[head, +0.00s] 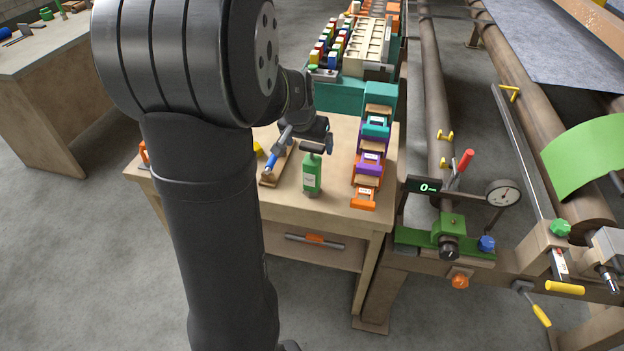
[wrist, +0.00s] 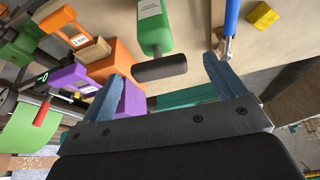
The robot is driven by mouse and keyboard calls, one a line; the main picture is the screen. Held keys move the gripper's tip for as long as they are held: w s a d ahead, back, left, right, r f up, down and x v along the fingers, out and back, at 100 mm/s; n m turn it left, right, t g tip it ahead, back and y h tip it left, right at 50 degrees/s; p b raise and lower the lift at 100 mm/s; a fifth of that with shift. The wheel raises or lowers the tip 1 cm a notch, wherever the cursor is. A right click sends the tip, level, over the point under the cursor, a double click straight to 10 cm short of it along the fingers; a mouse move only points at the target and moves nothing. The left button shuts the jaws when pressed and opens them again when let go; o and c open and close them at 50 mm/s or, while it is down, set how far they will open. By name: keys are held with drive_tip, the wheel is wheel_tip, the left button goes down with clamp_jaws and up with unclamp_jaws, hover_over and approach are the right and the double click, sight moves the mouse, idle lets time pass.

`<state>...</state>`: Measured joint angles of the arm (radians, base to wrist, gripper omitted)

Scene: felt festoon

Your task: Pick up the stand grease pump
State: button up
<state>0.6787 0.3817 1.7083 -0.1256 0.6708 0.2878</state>
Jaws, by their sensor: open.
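My gripper (head: 307,143) is open just above and behind the pump in the head view. In the wrist view the blue-grey fingers of my gripper (wrist: 163,69) are spread apart, with the dark head between their tips. I cannot tell whether either finger touches it. The gripper holds nothing.
Orange, purple and teal bins (head: 370,163) stand in a row right of the pump. A blue-handled tool (head: 271,163) on a wooden block lies to its left, with a yellow block (wrist: 263,15) beyond. Bench (head: 285,208) in front of the pump is clear.

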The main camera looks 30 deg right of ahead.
sight(312, 145)
drive_tip(key=shift+d+x, duration=0.2)
drive_tip(key=shift+x, duration=1.1)
drive_tip(key=shift+d+x, duration=0.2)
drive_tip(key=shift+x, duration=1.15)
drive_tip(key=shift+w+r, duration=0.1)
drive_tip(key=shift+r, duration=0.05)
